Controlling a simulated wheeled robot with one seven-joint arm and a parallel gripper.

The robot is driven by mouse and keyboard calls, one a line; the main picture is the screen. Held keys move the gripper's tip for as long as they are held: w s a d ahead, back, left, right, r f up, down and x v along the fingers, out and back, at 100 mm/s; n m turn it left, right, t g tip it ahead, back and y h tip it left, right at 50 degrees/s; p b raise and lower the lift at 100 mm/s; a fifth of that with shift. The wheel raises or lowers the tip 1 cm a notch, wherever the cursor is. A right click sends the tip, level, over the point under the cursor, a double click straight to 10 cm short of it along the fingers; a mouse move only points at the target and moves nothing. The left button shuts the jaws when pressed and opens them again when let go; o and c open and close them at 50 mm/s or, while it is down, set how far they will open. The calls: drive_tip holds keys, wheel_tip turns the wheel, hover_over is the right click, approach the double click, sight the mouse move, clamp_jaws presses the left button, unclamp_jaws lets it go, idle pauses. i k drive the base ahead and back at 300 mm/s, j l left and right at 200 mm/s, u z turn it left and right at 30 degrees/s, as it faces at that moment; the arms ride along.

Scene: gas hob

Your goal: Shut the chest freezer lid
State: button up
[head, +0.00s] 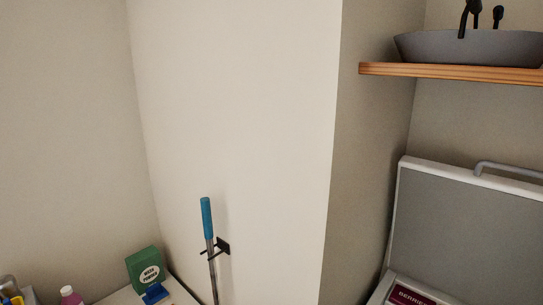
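The chest freezer lid (465,235) stands raised, near upright, at the right of the head view. Its inner face is grey with a white rim, and a grey bar handle (510,171) sits at its top edge. Below it shows part of the freezer's white front rim (422,287) with a dark red box marked "BERRIES" (408,297) inside. The rest of the freezer is cut off by the frame's bottom and right edges. My gripper is not in view.
A wooden shelf (450,73) with a grey basin (470,46) is above the lid. A blue-handled pole (207,218) hangs on the wall bracket. A green box (146,268) and a pink bottle (70,296) are at lower left. A wall corner juts out beside the freezer.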

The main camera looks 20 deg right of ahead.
sight(475, 238)
drive_tip(key=z, duration=2.3)
